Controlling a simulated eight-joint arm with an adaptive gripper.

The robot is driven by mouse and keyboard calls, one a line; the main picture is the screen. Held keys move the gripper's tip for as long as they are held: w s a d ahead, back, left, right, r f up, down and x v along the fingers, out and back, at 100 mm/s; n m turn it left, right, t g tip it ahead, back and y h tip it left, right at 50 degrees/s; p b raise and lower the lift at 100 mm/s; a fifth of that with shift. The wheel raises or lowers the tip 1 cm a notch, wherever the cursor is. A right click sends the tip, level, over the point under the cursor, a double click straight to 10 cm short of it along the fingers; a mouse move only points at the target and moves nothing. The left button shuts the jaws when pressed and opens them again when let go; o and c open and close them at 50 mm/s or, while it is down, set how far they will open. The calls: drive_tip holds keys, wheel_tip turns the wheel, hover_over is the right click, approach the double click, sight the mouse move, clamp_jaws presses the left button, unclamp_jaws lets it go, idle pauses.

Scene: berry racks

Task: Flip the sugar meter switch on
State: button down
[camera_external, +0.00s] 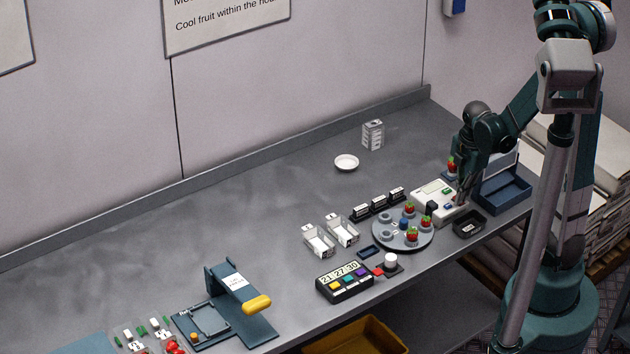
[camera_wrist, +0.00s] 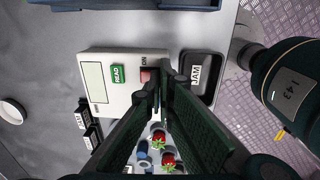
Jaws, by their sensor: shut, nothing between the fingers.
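The sugar meter (camera_external: 435,197) is a white box near the right end of the bench. In the wrist view its white case (camera_wrist: 112,101) shows a pale display (camera_wrist: 93,82), a green READ button (camera_wrist: 118,74) and a reddish switch (camera_wrist: 147,76) beside the letters ON. My gripper (camera_wrist: 157,88) is shut and empty, with its fingertips right at the switch end of the meter. I cannot tell whether they touch the switch, and they partly cover that area. In the external view my gripper (camera_external: 463,196) points down at the meter's right side.
A black tray labelled JAM (camera_wrist: 196,76) stands close beside the meter. A round grey stand with strawberries (camera_external: 403,241) is in front. A blue bin (camera_external: 504,193) is at the right. Small black labelled blocks (camera_external: 380,201) stand left of the meter. The back of the bench is mostly clear.

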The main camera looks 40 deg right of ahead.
drive_tip(key=shift+s+r+p, duration=0.15)
drive_tip(key=shift+r+p, duration=0.55)
drive_tip(key=shift+r, duration=0.35)
drive_tip(key=shift+s+r+p, duration=0.1)
drive_tip(key=shift+r+p, duration=0.6)
drive_tip(key=shift+r, duration=0.3)
wheel_tip(320, 180, up, 10)
drive_tip(key=s, duration=0.1)
drive_tip(key=shift+s+f+p, duration=0.15)
drive_tip(key=shift+s+p, duration=0.1)
drive_tip(key=shift+p, duration=0.2)
drive_tip(key=shift+w, duration=0.1)
drive_tip(key=shift+w+r+t, duration=0.3)
drive_tip(key=shift+w+t, duration=0.2)
drive_tip(key=shift+w, duration=0.1)
drive_tip(key=shift+f, duration=0.1)
drive_tip(key=shift+w+f+b, duration=0.3)
drive_tip(key=shift+f, duration=1.95)
drive_tip(key=shift+w+f+b, duration=0.3)
drive_tip(key=shift+w+f, duration=0.05)
drive_tip(key=shift+f, duration=1.95)
drive_tip(key=shift+w+f+b, duration=0.3)
drive_tip(key=shift+f, duration=1.95)
